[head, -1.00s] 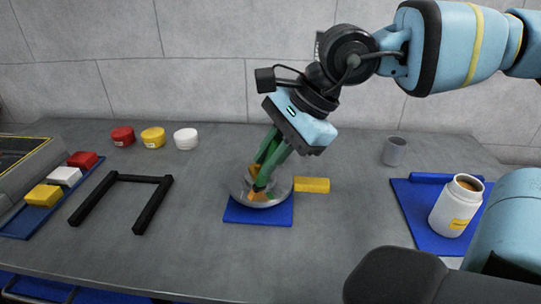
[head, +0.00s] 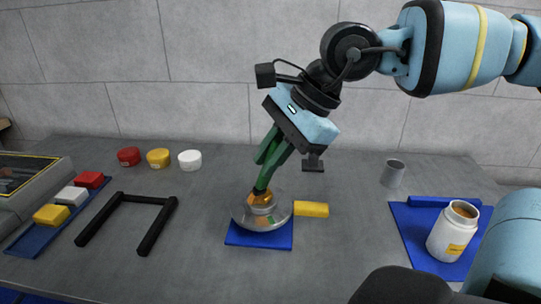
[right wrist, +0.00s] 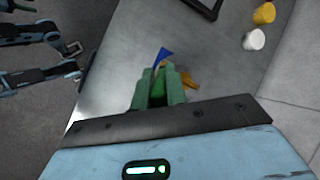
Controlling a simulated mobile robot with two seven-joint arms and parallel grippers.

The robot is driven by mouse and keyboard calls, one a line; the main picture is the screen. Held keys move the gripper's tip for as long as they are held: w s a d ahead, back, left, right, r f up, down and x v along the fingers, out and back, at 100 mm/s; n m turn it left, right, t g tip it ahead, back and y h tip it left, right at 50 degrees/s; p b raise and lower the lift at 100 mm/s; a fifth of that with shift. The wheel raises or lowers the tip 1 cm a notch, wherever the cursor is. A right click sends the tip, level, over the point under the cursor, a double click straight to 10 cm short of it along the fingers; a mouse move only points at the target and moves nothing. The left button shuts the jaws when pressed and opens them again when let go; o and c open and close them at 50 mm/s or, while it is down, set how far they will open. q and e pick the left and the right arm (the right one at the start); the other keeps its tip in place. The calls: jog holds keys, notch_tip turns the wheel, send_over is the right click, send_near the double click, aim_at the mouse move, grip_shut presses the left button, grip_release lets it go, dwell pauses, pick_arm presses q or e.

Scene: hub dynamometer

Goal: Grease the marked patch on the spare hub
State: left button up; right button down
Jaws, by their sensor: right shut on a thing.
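The spare hub (head: 246,219), a shiny round metal piece with an orange-brass middle (head: 262,198), sits on a blue mat (head: 258,240) at the centre of the table. My right gripper (head: 264,186) points down at it, its green fingers tilted, with the tips at the brass middle; I cannot tell whether they touch. An open white jar (head: 452,232) with brown contents stands on the right blue mat (head: 412,232). My left gripper is not in view.
A yellow block (head: 311,209) lies just right of the hub. A black U-shaped frame (head: 159,229) lies to the left, beside a blue tray (head: 33,240) of coloured blocks. Red (head: 129,157), yellow (head: 158,158) and white (head: 190,160) pots and a grey cup (head: 393,173) stand behind.

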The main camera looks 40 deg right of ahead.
jog(key=shift+r+p, duration=0.55)
jog(key=shift+r, duration=0.95)
